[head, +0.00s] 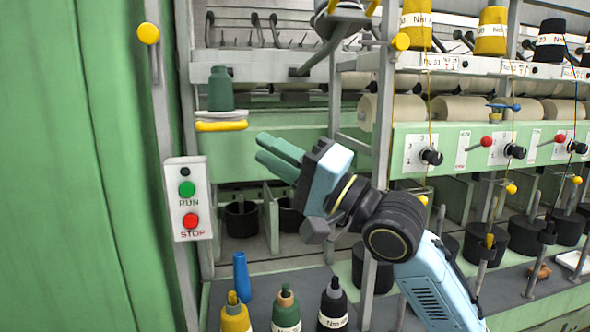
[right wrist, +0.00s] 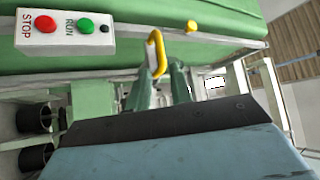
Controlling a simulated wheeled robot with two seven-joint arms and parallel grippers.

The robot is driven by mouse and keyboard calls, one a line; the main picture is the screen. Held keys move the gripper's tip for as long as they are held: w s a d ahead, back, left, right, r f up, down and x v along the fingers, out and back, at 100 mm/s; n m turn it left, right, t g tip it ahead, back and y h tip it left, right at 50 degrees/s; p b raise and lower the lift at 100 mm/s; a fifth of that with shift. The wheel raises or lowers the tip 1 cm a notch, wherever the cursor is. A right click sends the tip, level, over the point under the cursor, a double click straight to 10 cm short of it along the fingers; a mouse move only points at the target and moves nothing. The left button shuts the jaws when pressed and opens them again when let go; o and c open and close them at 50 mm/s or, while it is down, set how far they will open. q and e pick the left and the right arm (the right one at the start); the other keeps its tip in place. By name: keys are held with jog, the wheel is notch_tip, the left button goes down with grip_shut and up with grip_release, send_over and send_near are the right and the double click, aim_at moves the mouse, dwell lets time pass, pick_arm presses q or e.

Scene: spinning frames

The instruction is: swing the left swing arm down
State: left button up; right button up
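A yellow handle bar (head: 221,126) on a white bracket, seemingly part of the left swing arm, shows left of centre in the head view, with a dark green bobbin (head: 220,90) just above it. In the right wrist view the handle shows as a yellow loop (right wrist: 154,52) just beyond my fingertips. My right gripper (head: 262,149) is to the right of the handle and slightly lower, fingers pointing left. Its two green fingers (right wrist: 160,72) are apart with nothing visibly held. My left gripper is not in view.
A RUN/STOP box (head: 189,200) hangs on the left post beside a green panel (head: 70,160). Another arm with yellow parts (head: 345,12) is at the top. Bobbins (head: 285,312) stand below, and a grey post (head: 383,90) rises behind my right arm.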

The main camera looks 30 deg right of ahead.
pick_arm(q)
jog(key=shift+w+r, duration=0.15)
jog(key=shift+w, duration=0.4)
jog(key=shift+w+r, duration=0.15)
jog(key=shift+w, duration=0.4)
pick_arm(e)
jog(key=v, duration=0.4)
jog(key=shift+f, duration=0.1)
